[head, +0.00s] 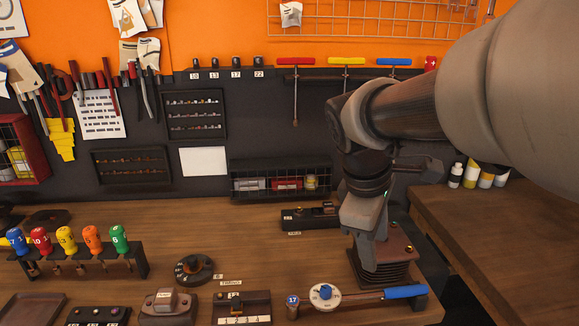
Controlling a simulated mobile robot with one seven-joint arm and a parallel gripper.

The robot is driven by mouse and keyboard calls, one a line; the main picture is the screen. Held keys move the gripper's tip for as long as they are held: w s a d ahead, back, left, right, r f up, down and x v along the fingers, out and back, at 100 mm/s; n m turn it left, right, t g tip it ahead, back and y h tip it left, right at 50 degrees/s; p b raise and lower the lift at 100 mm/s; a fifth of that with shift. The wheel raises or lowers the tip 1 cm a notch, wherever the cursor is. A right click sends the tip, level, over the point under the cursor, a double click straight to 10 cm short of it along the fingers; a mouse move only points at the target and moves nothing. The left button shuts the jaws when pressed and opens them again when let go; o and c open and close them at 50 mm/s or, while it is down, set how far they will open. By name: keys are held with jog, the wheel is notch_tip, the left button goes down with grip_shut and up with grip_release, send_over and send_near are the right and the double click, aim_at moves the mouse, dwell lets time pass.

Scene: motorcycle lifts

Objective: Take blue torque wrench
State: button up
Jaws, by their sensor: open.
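A torque wrench (355,300) with a blue handle lies across the front right of the wooden bench. Its blue handle (404,292) points right, and its left end carries a blue piece marked 17 (292,300). A round white dial (325,292) with a blue centre sits near its left part. My gripper (370,262) points down above and behind the wrench, apart from it, in front of a dark ribbed block (390,267). It is open, seen nearly edge-on, and nothing shows between its fingers.
Several coloured-handled drivers (67,240) stand in a rack at left. A round knob (194,267), a numbered block (241,307) and a clamp-like piece (168,305) lie left of the wrench. T-handled tools (346,61) hang on the wall. Bottles (470,174) stand on the right bench.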

jog(key=w+d+f+n+g+h+b, duration=0.1)
jog(key=w+d+f+n+g+b, duration=0.1)
jog(key=w+f+n, duration=0.5)
jog(key=b, duration=0.1)
send_near(385, 291)
jog(key=x, duration=0.5)
jog(key=shift+w+d+f, duration=0.1)
jog(key=shift+w+f, duration=0.15)
jog(key=shift+w, duration=0.1)
jog(key=shift+s+b+x, duration=0.2)
jog(key=shift+b+x, duration=0.05)
jog(key=shift+x, duration=1.1)
jog(key=shift+s+b+x, duration=0.2)
jog(key=shift+b+x, duration=0.05)
jog(key=shift+x, duration=1.1)
jog(key=shift+c, duration=0.3)
jog(key=shift+h, duration=0.3)
grip_shut()
